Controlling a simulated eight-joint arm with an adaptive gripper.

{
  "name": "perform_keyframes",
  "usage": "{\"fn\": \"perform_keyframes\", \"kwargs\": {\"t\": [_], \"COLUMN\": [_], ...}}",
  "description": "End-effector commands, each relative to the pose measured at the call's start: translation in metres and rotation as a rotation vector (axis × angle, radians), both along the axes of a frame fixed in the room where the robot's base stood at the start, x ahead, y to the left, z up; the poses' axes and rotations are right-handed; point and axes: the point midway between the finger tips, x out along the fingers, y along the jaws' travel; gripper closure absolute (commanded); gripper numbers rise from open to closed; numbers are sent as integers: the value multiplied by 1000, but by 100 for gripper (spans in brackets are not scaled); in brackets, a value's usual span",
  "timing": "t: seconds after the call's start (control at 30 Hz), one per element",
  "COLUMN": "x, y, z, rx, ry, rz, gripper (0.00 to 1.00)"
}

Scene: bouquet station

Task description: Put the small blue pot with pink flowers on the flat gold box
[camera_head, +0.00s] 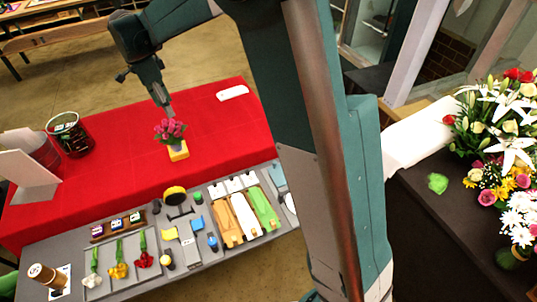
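A small yellow-gold box (179,152) is directly below the flowers in the picture. The flowers' base overlaps the box's top edge; I cannot tell whether the pot rests on it, hangs above it or stands behind it. My gripper (168,112) points down just above the flowers, its tips close to or touching them. Whether its fingers hold anything is unclear.
A grey table (130,283) in front holds tools, ribbons and several small items. A dark bucket (68,135) and white boards (28,160) stand at the left. A white item (232,93) lies at the back right. Large bouquets (505,150) fill the right side.

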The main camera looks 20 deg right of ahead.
Motion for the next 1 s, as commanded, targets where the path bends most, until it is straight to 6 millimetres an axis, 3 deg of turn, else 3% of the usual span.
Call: {"fn": "perform_keyframes", "kwargs": {"t": [0.5,1.0], "x": [-75,-157], "y": [-65,-117], "z": [60,93], "rx": [19,-5], "ry": [-74,-158], "rz": [291,567], "gripper": [55,55]}}
